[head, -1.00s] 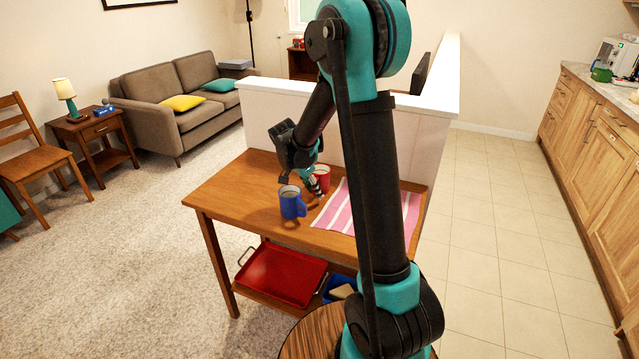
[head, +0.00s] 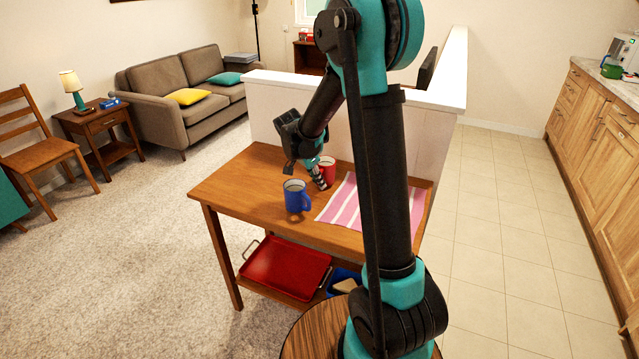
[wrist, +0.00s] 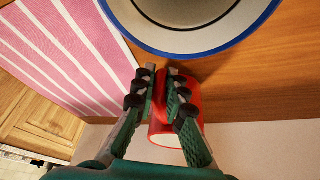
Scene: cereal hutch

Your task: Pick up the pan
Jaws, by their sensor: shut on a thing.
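I see no pan in either view. A red mug (head: 328,169) stands towards the back of the wooden table, partly hidden by my gripper (head: 321,185). In the wrist view my gripper's fingers (wrist: 163,80) are on either side of a narrow part at the near side of the red mug (wrist: 160,128), seemingly its handle. The fingers hide most of the contact. A blue mug (head: 293,197) stands upright just in front and to the left. Its wide rim and pale inside fill the top of the wrist view (wrist: 190,48).
A pink striped cloth (head: 343,202) lies right of the mugs on the table (head: 236,190). A red tray (head: 285,267) and a blue container (head: 340,277) are on the lower shelf. A low white-topped wall (head: 290,82) stands behind. The table's left part is clear.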

